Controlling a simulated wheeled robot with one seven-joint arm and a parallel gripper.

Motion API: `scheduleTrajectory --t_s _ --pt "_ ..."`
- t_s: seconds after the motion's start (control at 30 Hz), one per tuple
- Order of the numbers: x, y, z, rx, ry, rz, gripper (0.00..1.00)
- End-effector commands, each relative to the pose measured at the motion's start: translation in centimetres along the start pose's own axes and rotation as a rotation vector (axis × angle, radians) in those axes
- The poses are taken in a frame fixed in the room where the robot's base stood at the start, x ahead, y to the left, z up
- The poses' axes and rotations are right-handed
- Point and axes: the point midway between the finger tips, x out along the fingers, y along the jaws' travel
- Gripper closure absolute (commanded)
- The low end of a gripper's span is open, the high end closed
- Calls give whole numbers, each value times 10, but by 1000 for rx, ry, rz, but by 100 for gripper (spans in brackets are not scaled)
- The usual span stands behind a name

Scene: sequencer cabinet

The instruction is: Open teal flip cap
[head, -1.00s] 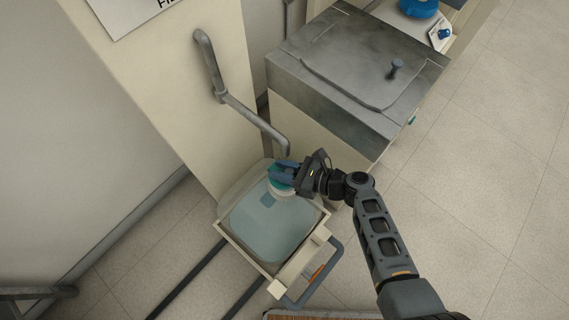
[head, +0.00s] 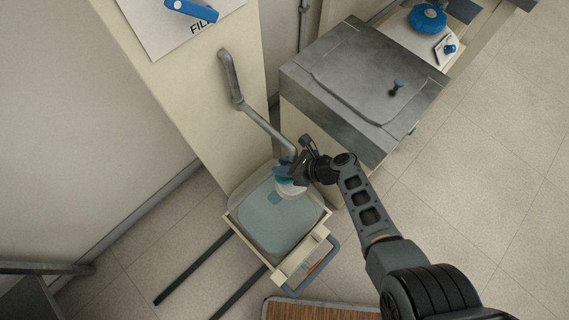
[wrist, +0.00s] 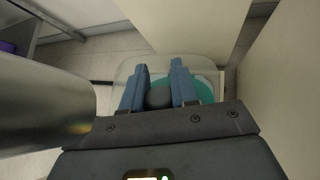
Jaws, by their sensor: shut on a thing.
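The teal flip cap (head: 286,181) sits on a white neck at the back of a translucent blue-tinted container (head: 268,222). The container stands in a cream pull-out drawer (head: 285,268). My gripper (head: 284,167) is at the cap, its blue fingers shut on it. The fingers and wrist hide much of the cap in the head view. In the wrist view my gripper (wrist: 160,68) has a dark rounded piece between its fingers, and part of the teal cap (wrist: 203,91) shows beside the right finger. I cannot tell how far the cap is lifted.
A bent grey pipe (head: 262,122) comes from the cream column and ends just behind the cap. A metal-topped cabinet (head: 350,80) stands close to the right of my gripper. Dark rails (head: 195,268) run along the floor at left. Open tiled floor lies to the right.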

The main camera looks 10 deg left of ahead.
Motion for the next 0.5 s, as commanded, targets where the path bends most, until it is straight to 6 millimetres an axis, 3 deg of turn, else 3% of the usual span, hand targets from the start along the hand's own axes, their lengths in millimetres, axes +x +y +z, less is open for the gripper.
scheduleTrajectory --t_s 0.23,0.27,0.5 --pt "0 -1 0 0 -1 -1 100" --pt "0 -1 0 0 -1 -1 69" --pt "0 0 0 0 -1 -1 47"
